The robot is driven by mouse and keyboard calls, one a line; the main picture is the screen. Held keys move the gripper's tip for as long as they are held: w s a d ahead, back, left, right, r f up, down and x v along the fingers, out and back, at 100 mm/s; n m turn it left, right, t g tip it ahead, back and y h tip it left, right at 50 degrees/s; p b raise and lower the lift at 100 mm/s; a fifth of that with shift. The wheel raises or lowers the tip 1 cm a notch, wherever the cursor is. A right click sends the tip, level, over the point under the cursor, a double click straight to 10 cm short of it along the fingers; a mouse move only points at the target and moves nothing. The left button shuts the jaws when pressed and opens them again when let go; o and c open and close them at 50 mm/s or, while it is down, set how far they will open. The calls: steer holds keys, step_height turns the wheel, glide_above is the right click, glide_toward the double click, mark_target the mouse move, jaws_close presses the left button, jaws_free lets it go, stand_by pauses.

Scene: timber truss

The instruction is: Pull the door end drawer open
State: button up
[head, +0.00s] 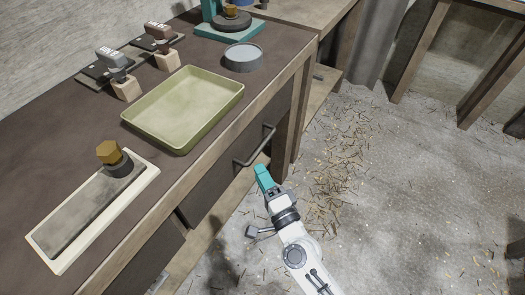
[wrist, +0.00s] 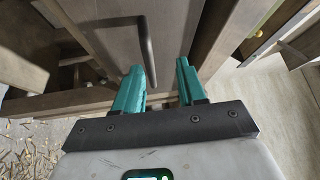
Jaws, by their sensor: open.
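A dark drawer front (head: 218,188) with a metal bar handle (head: 256,146) sits under the bench top. It looks roughly flush with the bench frame. In the wrist view the drawer front (wrist: 107,28) and the handle (wrist: 148,42) show ahead of my gripper. My gripper (head: 264,174) has teal fingers and stands just in front of the drawer, below and to the right of the handle in the head view.
On the bench top (head: 55,170) are a green tray (head: 185,108), a sharpening stone in a pale holder (head: 85,215), a round grey tin (head: 243,58) and two clamped tools (head: 112,62). A bench leg (head: 296,120) stands right of the drawer. The shaving-strewn floor (head: 400,200) is open at right.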

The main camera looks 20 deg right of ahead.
mark_target(263, 144)
steer(key=w+d+m+h, duration=0.1)
steer(key=w, duration=0.2)
steer(key=w+d+m+h, duration=0.2)
steer(key=w, duration=0.2)
steer(key=w+d+f+m+h+b, duration=0.1)
steer(key=w+m, duration=0.1)
steer(key=w, duration=0.1)
steer(key=shift+w+d+h, duration=0.25)
steer(key=shift+w+h, duration=0.15)
jaws_close()
stand_by(0.5)
